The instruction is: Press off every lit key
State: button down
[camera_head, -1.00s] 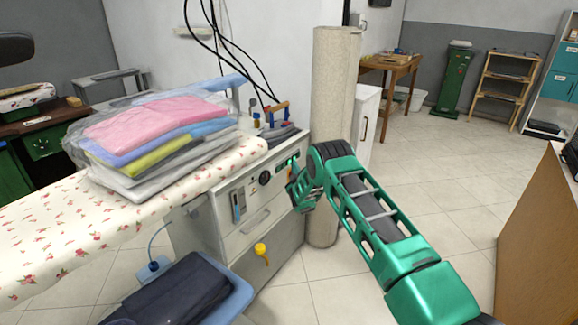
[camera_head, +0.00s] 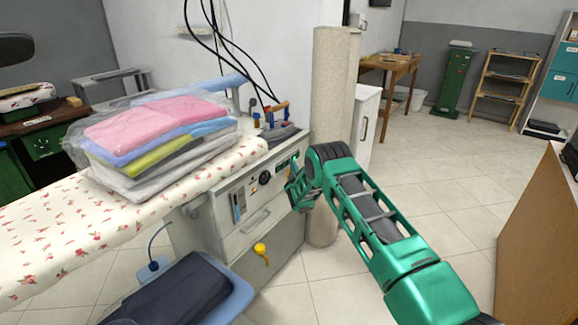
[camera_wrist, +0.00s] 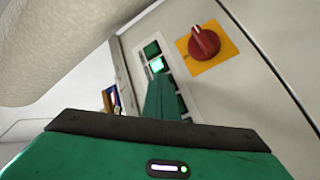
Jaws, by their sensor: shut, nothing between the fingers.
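The press's control panel (camera_head: 240,198) is on the front of the ironing unit, and part of it is behind my gripper (camera_head: 293,184). In the wrist view a row of square keys runs down the panel. The upper key (camera_wrist: 152,49) is dark green. The key below it (camera_wrist: 158,64) glows bright green. Lower keys (camera_wrist: 180,103) look dark and are partly hidden by my fingers. My gripper (camera_wrist: 160,79) is shut and empty, its tip just below the glowing key; I cannot tell whether it touches the panel.
A red knob (camera_wrist: 205,42) on a yellow plate sits right of the keys. A beige column (camera_head: 331,110) stands close behind my gripper. Bagged folded clothes (camera_head: 155,135) lie on the floral board (camera_head: 70,225). The tiled floor (camera_head: 440,170) at right is open.

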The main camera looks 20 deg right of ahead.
jog(key=shift+s, duration=0.1)
jog(key=shift+s+d, duration=0.5)
jog(key=shift+s, duration=0.05)
jog(key=shift+s+d, duration=1.6)
jog(key=shift+s, duration=0.3)
jog(key=shift+r, duration=0.1)
